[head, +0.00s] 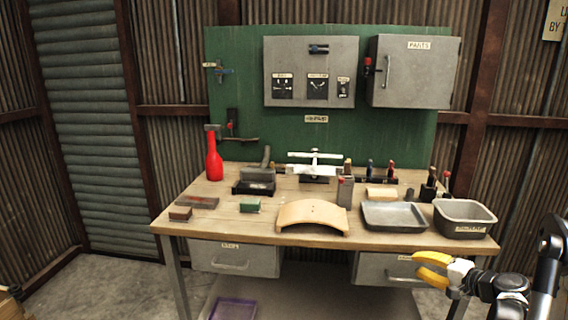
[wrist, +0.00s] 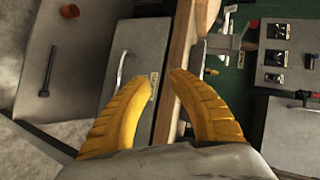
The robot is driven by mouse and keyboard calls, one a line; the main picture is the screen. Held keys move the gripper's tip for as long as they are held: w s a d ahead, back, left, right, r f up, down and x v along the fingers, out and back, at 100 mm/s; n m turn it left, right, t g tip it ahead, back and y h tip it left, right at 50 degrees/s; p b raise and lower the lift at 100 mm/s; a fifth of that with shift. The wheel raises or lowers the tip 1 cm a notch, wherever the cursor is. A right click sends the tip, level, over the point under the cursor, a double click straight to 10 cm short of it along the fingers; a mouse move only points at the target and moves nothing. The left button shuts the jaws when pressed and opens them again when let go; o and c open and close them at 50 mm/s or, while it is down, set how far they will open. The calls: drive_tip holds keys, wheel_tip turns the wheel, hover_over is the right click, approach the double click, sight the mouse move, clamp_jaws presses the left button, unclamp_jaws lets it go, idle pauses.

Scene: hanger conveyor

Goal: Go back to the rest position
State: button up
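My gripper (head: 431,268) is at the lower right of the head view, in front of the bench's right front edge and below the level of its top. In the wrist view my gripper (wrist: 163,78) shows two curved yellow fingers with a gap between the tips. It is open and nothing shows between the fingers. The wrist picture is turned on its side, with the bench edge and a drawer front behind the fingers.
Drawers (head: 235,259) hang under the bench. A purple tray (head: 233,309) lies below.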

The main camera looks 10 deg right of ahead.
drive_tip(key=s+a+r+n+g, duration=0.2)
drive_tip(key=s+a+r+n, duration=0.15)
drive_tip(key=a, duration=0.65)
drive_tip(key=s+a+r+n+g, duration=0.25)
drive_tip(key=s+a+r, duration=0.2)
drive_tip(key=a, duration=0.55)
drive_tip(key=s+a+n+h, duration=0.2)
drive_tip(key=s+a+n, duration=0.1)
drive_tip(key=s, duration=0.6)
drive_tip(key=s+a+r+n+g+h, duration=0.1)
drive_tip(key=s+a+n+h, duration=0.1)
drive_tip(key=s+a, duration=0.4)
drive_tip(key=s+n, duration=0.1)
drive_tip(key=s, duration=0.2)
drive_tip(key=shift+s+r, duration=0.2)
drive_tip(key=shift+s, duration=0.15)
